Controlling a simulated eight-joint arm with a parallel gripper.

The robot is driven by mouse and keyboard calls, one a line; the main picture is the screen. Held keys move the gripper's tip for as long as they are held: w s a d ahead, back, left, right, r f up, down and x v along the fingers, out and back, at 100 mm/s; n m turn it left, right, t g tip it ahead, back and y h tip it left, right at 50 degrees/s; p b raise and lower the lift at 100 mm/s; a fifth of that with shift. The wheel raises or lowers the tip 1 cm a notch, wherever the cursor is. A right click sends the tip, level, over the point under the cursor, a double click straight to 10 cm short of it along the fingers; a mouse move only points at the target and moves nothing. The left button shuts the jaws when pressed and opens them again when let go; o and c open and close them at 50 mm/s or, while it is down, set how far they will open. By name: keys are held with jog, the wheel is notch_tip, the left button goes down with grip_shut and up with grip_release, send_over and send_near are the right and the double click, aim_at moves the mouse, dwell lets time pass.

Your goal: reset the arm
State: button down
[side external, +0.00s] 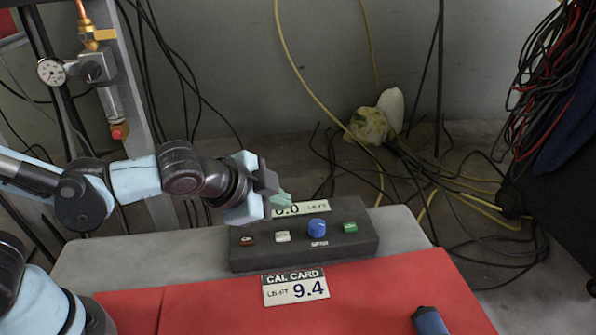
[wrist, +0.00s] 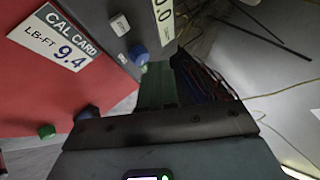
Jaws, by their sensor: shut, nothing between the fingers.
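My gripper (side external: 284,199) is shut and empty, its pale green fingertips just above the back left part of a dark control box (side external: 300,254). The fingers partly cover the left end of the box's display (side external: 316,207), which shows 0.0. The box has a dark red button (side external: 247,240), a white button (side external: 283,236), a blue knob (side external: 317,229) and a green button (side external: 350,227) on top. In the wrist view, the green fingers (wrist: 158,84) lie together beside the box (wrist: 98,14). I cannot tell whether they touch it.
A card reading CAL CARD 9.4 (side external: 296,289) lies on a red mat (side external: 210,300) in front of the box. A blue handle (side external: 429,321) is at the mat's front right. Cables (side external: 440,180) lie behind the grey table (side external: 120,258). A gauge (side external: 51,71) and post stand at left.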

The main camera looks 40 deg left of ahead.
jog(key=s+a+r+n+g, duration=0.1)
jog(key=s+a+n, duration=0.2)
jog(key=a+n, duration=0.2)
jog(key=s+a+r+n+g+y, duration=0.1)
jog(key=s+a+n, duration=0.2)
jog(key=a, duration=0.6)
jog(key=n, duration=0.2)
jog(key=shift+s+a+r+n, duration=0.2)
jog(key=shift+s+n, duration=0.1)
jog(key=shift+n, duration=0.1)
